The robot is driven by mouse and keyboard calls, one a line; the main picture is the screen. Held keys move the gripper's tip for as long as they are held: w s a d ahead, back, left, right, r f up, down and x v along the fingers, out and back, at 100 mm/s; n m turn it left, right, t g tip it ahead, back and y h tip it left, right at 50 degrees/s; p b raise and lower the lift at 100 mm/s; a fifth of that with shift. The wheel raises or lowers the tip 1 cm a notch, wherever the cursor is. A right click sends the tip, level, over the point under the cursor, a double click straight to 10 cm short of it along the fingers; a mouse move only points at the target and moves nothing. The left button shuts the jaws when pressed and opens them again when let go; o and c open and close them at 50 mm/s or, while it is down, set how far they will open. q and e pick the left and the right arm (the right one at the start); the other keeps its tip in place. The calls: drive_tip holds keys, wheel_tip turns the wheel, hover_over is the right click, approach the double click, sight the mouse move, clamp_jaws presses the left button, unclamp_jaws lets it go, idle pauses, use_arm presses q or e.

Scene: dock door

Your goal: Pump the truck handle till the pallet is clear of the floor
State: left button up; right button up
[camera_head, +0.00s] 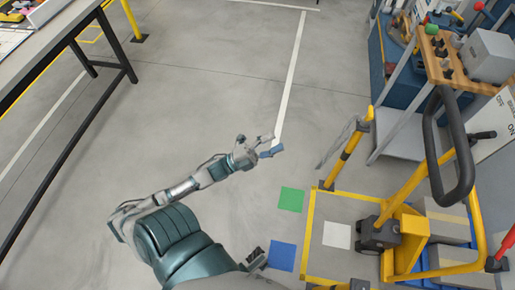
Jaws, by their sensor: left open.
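The pallet truck (408,240) is yellow with a dark pump unit and stands at the lower right. Its handle ends in a black upright loop (434,150), which leans up toward the workbench side. Grey-brown boxes (447,222) sit just behind the truck; the pallet under them is hidden, so its clearance from the floor cannot be seen. My left gripper (274,145) is open and empty over bare floor, well left of the handle and apart from it.
A yellow-black post (347,152) stands between my left gripper and the handle. A wooden-topped bench (465,75) with knobs is at the upper right. A dark-legged table (60,45) is at the left. Green (291,199) and blue (282,256) floor squares lie near. The middle floor is clear.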

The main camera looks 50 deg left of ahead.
use_arm(q)
drive_tip(key=v, duration=0.9)
drive_tip(key=shift+s+a+f, duration=0.15)
drive_tip(key=shift+a+f, duration=0.05)
drive_tip(key=shift+f, duration=0.05)
wheel_tip(320, 180, down, 22)
drive_tip(key=w+a+n+g+y+p, duration=0.15)
drive_tip(key=n+g+y+p, duration=0.4)
drive_tip(key=n+y, duration=0.75)
drive_tip(key=s+d+f+n+g+h+p, duration=0.1)
drive_tip(key=s+d+f+n+g+p, duration=0.3)
drive_tip(key=s+d+f+g, duration=0.9)
drive_tip(key=s+d+f+n, duration=0.2)
drive_tip(key=s+f, duration=0.3)
drive_tip(key=f, duration=0.1)
drive_tip(key=shift+s+d, duration=0.15)
drive_tip(key=shift+d, duration=0.25)
use_arm(e)
drive_tip(key=s+d+f+g, duration=0.1)
drive_tip(key=s+f, duration=0.4)
drive_tip(key=f, duration=0.5)
drive_tip(key=s+d+f+g, duration=0.1)
drive_tip(key=s+f+g, duration=0.2)
drive_tip(key=f, duration=0.7)
drive_tip(key=shift+s+d+f+h, duration=0.2)
drive_tip(key=shift+s+f+h, duration=0.2)
drive_tip(key=shift+s, duration=0.6)
